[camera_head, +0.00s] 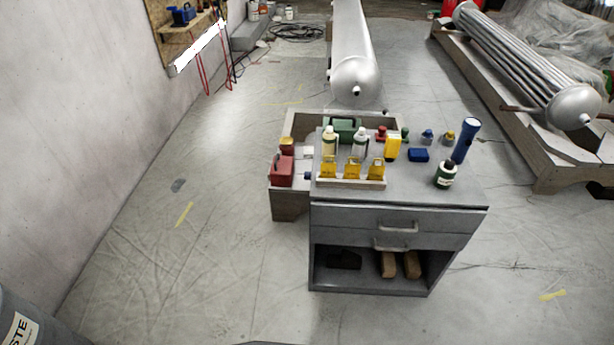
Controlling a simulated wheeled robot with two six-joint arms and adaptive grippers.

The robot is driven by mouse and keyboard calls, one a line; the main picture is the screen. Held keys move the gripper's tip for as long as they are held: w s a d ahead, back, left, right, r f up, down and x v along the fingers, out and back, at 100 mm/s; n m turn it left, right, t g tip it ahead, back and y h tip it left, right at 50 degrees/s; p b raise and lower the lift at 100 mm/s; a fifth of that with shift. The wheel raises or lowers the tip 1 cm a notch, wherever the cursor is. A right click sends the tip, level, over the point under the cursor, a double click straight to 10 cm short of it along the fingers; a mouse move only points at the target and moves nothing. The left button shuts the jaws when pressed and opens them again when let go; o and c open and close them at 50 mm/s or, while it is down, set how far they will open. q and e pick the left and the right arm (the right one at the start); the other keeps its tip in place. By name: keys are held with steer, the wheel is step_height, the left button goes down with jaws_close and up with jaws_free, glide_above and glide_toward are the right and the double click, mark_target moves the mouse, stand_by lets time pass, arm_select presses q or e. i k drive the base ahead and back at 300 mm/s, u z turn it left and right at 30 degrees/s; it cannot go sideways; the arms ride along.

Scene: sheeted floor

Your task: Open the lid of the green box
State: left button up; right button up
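The green box (346,124) is at the back of the grey workbench (410,193), near its left end. It is small in the view and has a darker handle-like shape on its front. Two bottles, one cream (330,142) and one white (360,143), stand in front of it and hide part of it. Its lid looks shut, but the detail is too small to be sure. Neither of my grippers shows in this view.
A row of yellow containers (351,168) stands in a tray along the bench's front left. Open floor (170,270) lies left of the bench.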

mark_target(339, 123)
steer(key=u, duration=1.25)
steer(key=i, duration=2.15)
steer(key=z, duration=3.35)
steer(key=i, duration=0.5)
steer(key=u, duration=0.1)
